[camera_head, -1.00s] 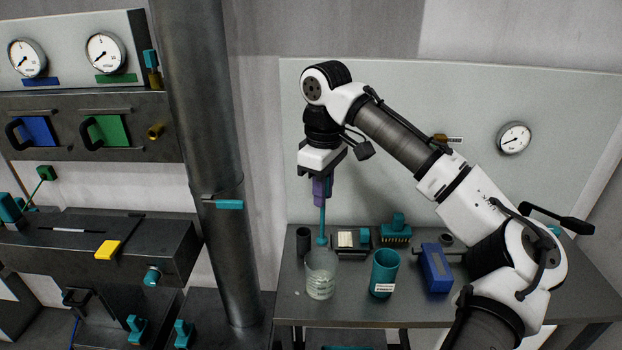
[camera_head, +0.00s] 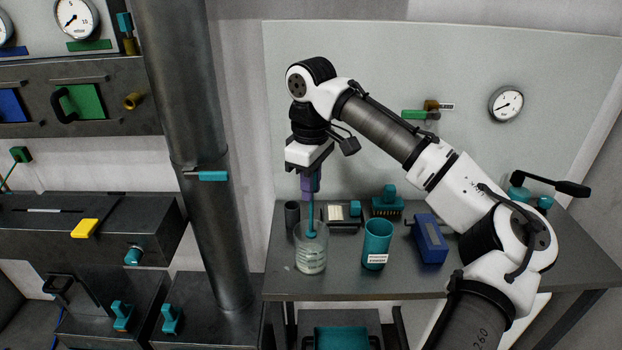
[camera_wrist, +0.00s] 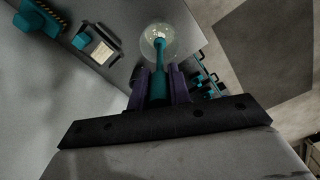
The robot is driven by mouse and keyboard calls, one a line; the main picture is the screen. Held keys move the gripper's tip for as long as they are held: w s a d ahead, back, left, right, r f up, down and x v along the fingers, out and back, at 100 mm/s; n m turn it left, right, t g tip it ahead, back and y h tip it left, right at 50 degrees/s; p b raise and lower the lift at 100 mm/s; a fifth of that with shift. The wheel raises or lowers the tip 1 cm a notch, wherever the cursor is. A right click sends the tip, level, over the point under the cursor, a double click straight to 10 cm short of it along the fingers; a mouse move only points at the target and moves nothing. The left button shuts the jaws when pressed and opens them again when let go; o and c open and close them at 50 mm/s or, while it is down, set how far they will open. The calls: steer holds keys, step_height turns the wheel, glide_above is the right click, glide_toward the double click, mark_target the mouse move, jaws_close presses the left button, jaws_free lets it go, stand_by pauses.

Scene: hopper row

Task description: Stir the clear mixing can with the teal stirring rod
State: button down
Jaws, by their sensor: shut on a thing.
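My gripper (camera_head: 310,184) is shut on the teal stirring rod (camera_head: 311,212), which hangs upright from its purple fingers. The clear mixing can (camera_head: 311,259) stands on the bench directly below my gripper. The rod's wider lower end overlaps the upper part of the can and appears just inside its mouth, well above the bottom. In the wrist view the rod (camera_wrist: 159,82) runs away from the purple fingers (camera_wrist: 160,88) toward the round can (camera_wrist: 174,42). The rod's far tip shows within the can's outline. What the can holds is unclear.
A teal labelled cup (camera_head: 376,246) stands close right of the can, and a dark cylinder (camera_head: 292,215) close behind left. A tray (camera_head: 345,225), a teal brush (camera_head: 388,203) and a blue box (camera_head: 430,240) are behind and right. A grey column (camera_head: 205,130) rises left of the bench.

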steer(key=shift+f+b, duration=1.45)
steer(key=shift+f, duration=2.65)
steer(key=shift+w, duration=0.15)
